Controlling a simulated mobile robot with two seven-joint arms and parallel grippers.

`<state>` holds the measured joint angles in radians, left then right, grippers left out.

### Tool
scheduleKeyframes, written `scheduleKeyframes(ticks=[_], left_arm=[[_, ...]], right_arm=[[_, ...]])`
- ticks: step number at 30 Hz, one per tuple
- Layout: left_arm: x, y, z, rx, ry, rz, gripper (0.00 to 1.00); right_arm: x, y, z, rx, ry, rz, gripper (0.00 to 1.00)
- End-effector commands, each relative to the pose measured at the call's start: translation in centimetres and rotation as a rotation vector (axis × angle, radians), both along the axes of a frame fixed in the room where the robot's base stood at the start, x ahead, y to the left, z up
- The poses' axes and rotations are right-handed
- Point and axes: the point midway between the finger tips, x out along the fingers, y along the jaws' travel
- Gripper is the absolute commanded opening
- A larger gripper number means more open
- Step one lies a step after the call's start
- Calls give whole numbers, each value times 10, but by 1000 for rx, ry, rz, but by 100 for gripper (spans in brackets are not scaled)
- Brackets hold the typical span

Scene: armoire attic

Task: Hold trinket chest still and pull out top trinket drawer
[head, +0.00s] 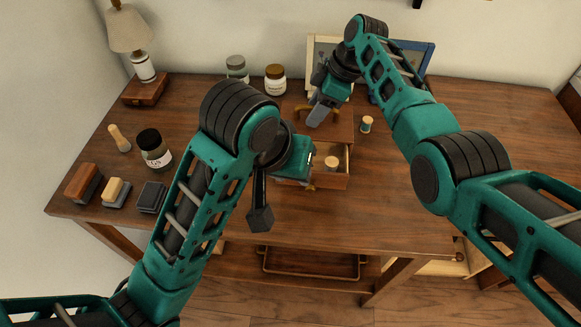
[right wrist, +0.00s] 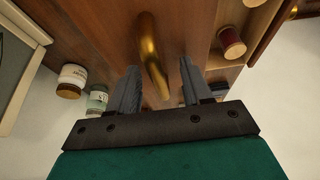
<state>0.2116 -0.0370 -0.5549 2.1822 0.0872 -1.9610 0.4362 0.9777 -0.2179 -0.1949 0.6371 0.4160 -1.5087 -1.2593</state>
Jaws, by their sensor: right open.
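The trinket chest (head: 342,128) is a brown wooden box on the desk, with a brass handle (right wrist: 150,52) on its top. One of its drawers (head: 334,181) stands open toward me, with a wooden-topped spool (head: 331,162) inside; the spool shows reddish in the right wrist view (right wrist: 232,42). My right gripper (right wrist: 158,75) is open above the chest, its fingers apart on either side of the brass handle, with no clear contact. My left gripper (head: 305,160) is at the left side of the open drawer; its fingers are mostly hidden. The chest's lower front is hidden.
A teal spool (head: 367,125) stands right of the chest. Two jars (head: 275,80) and a picture frame are behind it. A lamp (head: 135,40), a dark jar (head: 154,148) and several brushes or blocks are at the left. The desk's right part (head: 500,125) is clear.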

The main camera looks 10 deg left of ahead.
Motion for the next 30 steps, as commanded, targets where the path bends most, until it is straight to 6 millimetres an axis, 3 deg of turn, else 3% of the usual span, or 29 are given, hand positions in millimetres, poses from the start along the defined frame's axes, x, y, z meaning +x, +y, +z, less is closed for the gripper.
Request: scheduleKeyframes(ticks=[8, 19, 30], left_arm=[[0, 0, 0, 0, 0, 0, 33], [0, 0, 0, 0, 0, 0, 33], [0, 0, 0, 0, 0, 0, 33]], right_arm=[[1, -12, 29, 1, -5, -1, 49], [0, -40, 97, 0, -3, -1, 49], [-1, -46, 110, 0, 1, 0, 49]])
